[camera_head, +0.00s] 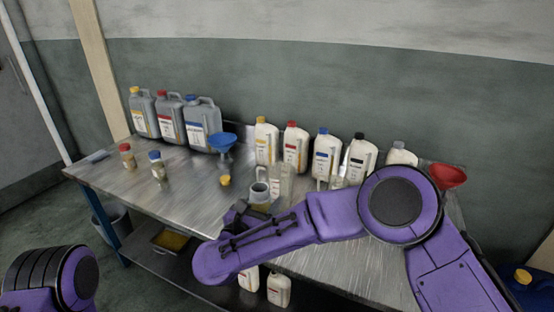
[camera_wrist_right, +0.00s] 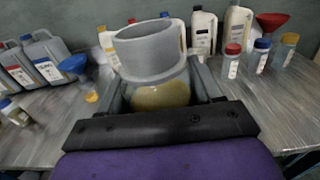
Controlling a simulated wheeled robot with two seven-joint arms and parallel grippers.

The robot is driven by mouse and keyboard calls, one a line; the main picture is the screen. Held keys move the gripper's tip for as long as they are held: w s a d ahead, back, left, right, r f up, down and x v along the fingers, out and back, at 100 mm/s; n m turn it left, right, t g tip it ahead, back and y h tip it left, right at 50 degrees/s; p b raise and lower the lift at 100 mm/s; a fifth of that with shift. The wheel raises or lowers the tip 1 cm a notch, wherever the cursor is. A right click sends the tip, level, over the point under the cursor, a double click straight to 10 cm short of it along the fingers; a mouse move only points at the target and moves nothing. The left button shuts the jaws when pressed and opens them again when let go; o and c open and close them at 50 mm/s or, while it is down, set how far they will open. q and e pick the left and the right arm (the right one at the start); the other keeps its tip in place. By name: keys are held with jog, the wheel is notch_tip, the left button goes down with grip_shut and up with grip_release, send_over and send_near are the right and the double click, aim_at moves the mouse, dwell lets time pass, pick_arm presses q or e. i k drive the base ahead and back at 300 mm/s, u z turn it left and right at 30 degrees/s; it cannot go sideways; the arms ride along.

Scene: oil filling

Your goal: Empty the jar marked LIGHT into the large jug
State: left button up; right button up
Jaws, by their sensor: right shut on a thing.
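My right gripper (camera_head: 258,205) is shut on a jar with a wide grey collar (camera_head: 260,190), held above the table near its front edge. In the right wrist view the gripper (camera_wrist_right: 160,85) has a finger on each side of the jar (camera_wrist_right: 150,55), and yellowish oil shows in its clear lower part. The jar looks uncapped and roughly upright; no LIGHT mark is readable. A clear vessel (camera_head: 283,182) stands just behind it, possibly the large jug; I cannot tell. My left arm shows at the lower left, but its gripper is out of view.
A loose yellow cap (camera_head: 225,181) lies left of the jar. Red-capped (camera_head: 127,156) and blue-capped (camera_head: 157,166) small jars stand at the left. Grey canisters (camera_head: 203,127), a blue funnel (camera_head: 222,142), white bottles (camera_head: 327,155) and a red funnel (camera_head: 447,175) line the back. The left front table is clear.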

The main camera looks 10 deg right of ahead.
aim_at(279, 175)
jog(key=i, duration=1.15)
